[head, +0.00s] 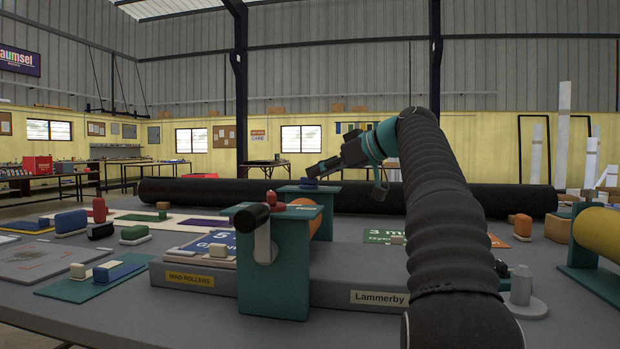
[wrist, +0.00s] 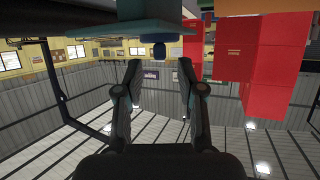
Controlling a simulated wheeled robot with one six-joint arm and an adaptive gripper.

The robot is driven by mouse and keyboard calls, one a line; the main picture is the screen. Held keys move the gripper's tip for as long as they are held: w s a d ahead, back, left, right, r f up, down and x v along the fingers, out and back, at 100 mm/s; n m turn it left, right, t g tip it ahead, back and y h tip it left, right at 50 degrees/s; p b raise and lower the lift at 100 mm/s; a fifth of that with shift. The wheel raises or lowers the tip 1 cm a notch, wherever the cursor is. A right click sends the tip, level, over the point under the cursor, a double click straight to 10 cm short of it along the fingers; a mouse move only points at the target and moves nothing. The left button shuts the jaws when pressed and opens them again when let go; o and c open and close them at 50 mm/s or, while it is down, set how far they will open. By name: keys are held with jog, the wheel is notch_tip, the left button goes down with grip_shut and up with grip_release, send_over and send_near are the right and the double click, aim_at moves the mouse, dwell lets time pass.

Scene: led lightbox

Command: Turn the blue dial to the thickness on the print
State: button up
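A small blue dial (head: 309,182) sits on top of the far teal roller stand (head: 322,189). In the wrist view the blue dial (wrist: 159,50) shows under the teal block (wrist: 145,33), in an upside-down picture. My gripper (head: 316,170) is just above the dial in the head view. In the wrist view its two fingers (wrist: 160,72) are spread apart with a gap between them, and the dial lies in line with that gap. I cannot tell whether they touch it. A blue sheet (head: 200,252) shows a 5.
A near teal stand (head: 277,278) with a black handle (head: 252,218) and a red knob (head: 271,198) stands in front on a grey base marked "Lammerby" (head: 378,299). A long black roll (head: 235,191) lies behind. Several coloured blocks lie left, and a yellow roller (head: 599,233) stands right.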

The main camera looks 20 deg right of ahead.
aim_at(309, 183)
jog(key=shift+x, duration=1.85)
grip_shut()
